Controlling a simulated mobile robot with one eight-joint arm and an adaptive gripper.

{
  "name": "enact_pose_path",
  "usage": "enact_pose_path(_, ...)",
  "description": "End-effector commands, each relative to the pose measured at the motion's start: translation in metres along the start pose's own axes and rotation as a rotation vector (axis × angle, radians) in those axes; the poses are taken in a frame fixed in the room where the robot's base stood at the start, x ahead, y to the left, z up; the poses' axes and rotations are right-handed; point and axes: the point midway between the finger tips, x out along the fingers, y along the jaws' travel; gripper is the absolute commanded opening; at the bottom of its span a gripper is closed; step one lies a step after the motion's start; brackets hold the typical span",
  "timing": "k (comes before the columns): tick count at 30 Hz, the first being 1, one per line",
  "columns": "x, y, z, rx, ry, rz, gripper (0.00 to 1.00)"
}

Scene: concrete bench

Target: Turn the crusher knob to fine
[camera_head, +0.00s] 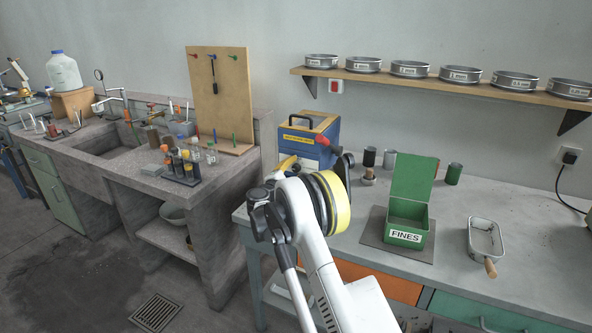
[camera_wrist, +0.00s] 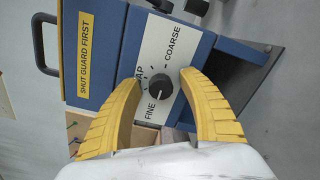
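The crusher (camera_head: 322,124) is a blue box with a yellow top and a black handle, on the bench at the centre of the head view. Its blue body (camera_wrist: 195,45) fills much of the wrist view. The round black knob (camera_wrist: 163,84) sits on a white plate (camera_wrist: 168,48) marked FINE, GAP and COARSE. The knob's exact setting is hard to read. My gripper (camera_wrist: 162,79) is open, with one yellow finger on each side of the knob; contact is not clear. In the head view my wrist hides the knob and most of my gripper.
A green FINES box (camera_head: 404,237) with its lid up stands right of the crusher. A metal scoop pan (camera_head: 485,238) lies further right. A shelf (camera_head: 440,83) of sieves runs above. A yellow "SHUT GUARD FIRST" label (camera_wrist: 83,52) is on the crusher.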

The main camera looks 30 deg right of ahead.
Motion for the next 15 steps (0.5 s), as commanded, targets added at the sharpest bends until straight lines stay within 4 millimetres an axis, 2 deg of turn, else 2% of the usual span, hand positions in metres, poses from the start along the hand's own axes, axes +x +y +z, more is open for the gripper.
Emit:
enact_pose_path(10,-0.004,0.000,-0.001,0.001,0.001,0.000,0.50)
enact_pose_path(15,-0.029,0.001,-0.002,0.001,0.004,0.001,0.50)
